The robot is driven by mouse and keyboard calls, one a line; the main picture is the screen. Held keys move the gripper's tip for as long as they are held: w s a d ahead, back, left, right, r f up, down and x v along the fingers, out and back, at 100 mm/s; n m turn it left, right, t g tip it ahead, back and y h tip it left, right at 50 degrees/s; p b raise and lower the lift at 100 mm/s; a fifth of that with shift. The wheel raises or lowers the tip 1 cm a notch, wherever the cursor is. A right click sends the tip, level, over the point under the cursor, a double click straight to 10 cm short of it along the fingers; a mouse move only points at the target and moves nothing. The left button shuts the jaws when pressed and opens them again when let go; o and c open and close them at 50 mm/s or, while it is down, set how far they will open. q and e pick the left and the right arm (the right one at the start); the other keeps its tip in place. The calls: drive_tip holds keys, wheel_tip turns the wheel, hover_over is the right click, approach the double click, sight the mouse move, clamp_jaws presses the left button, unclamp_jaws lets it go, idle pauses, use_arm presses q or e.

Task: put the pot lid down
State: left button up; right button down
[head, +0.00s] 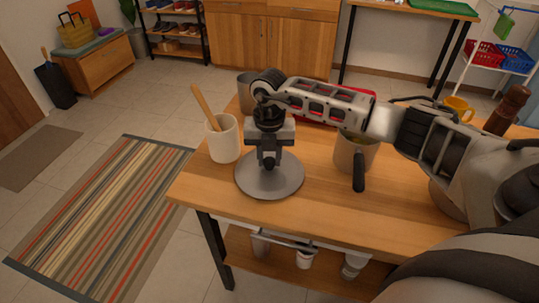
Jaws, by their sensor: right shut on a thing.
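The pot lid (287,184) is a round grey metal disc at the left front of the wooden table (323,222). My right gripper (268,162) points down over the lid's middle and is shut on it at its top. The gripper hides the knob. The lid looks level and low, but I cannot tell whether it touches the table. The pot (346,156), metal with a dark handle (359,172), stands to the right of the lid, uncovered, partly behind my right arm. My left gripper is not in view.
A white crock (223,145) with a wooden utensil stands close to the left of the lid. A metal canister (245,92) is behind. A yellow cup (458,107) and a brown mill (508,109) stand at the right back. Bare tabletop lies in front of the pot.

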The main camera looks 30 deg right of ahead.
drive_tip(key=shift+f, duration=0.15)
drive_tip(key=c, duration=1.1)
unclamp_jaws()
